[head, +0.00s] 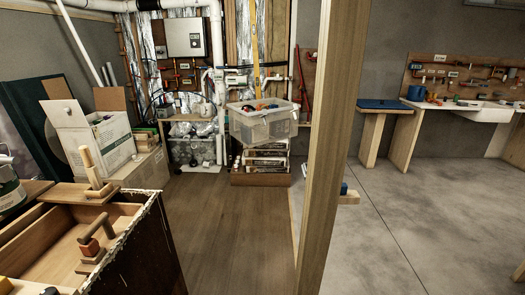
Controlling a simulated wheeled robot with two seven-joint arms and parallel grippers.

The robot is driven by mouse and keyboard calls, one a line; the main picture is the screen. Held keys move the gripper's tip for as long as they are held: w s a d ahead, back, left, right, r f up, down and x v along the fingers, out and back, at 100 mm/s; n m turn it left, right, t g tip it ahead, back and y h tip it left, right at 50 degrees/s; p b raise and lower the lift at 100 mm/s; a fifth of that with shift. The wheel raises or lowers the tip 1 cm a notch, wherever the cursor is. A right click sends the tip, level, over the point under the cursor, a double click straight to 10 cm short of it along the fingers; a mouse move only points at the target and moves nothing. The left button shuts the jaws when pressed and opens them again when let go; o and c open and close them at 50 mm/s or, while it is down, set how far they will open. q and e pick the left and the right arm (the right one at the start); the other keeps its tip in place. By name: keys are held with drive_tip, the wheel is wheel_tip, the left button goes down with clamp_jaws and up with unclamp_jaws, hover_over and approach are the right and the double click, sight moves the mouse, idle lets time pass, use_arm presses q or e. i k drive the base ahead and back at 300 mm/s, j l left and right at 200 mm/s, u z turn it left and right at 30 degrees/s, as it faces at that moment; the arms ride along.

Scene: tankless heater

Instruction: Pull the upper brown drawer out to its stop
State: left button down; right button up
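A brown wooden cabinet (150,250) stands at the lower left, cut off by the picture's edges, with worn pale edges on its dark side. Its top shows an open wooden compartment (55,245); I cannot tell whether this is the upper drawer or how far any drawer is out. A wooden-handled tool (92,168) stands upright at its back edge, and a hammer-like tool (92,245) lies at its right side. No drawer front or handle shows clearly. Neither of my grippers is in view.
A wooden post (325,150) rises close in front, right of centre. Behind the cabinet stand a white carton (100,140) and a wooden bench (150,165). A clear crate (262,122) sits on a stack further back. The wooden floor (225,235) between cabinet and post is clear.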

sight(48, 252)
drive_tip(key=u, duration=1.45)
